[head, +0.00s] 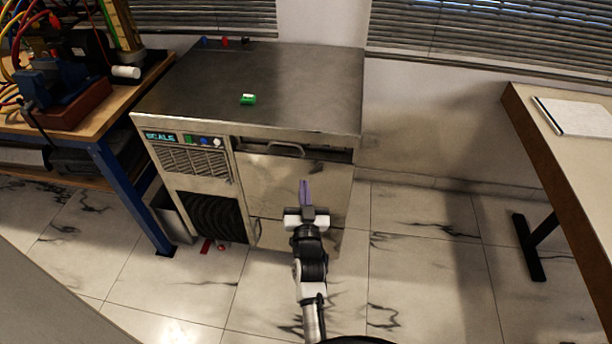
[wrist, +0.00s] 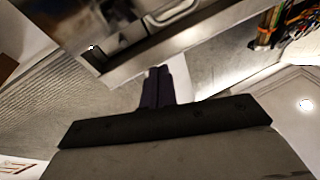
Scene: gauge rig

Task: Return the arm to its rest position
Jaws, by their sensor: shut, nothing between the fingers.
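My gripper (head: 305,192) is in front of the metal cabinet (head: 297,172), below the level of its top. It looks shut, with its purple fingers together and nothing held. My arm reaches forward from the bottom middle of the head view. In the wrist view my gripper's fingers (wrist: 158,74) show dark and side by side, with the cabinet's edge beyond them. Whether the fingers touch the cabinet front is hard to tell, but they look apart from it.
A small green object (head: 248,99) lies on the cabinet's dark top. A workbench (head: 88,128) with tools and cables stands at the left. A desk (head: 560,150) with a white pad (head: 575,116) stands at the right. Small red items (head: 207,245) lie on the floor. Floor right of my arm is clear.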

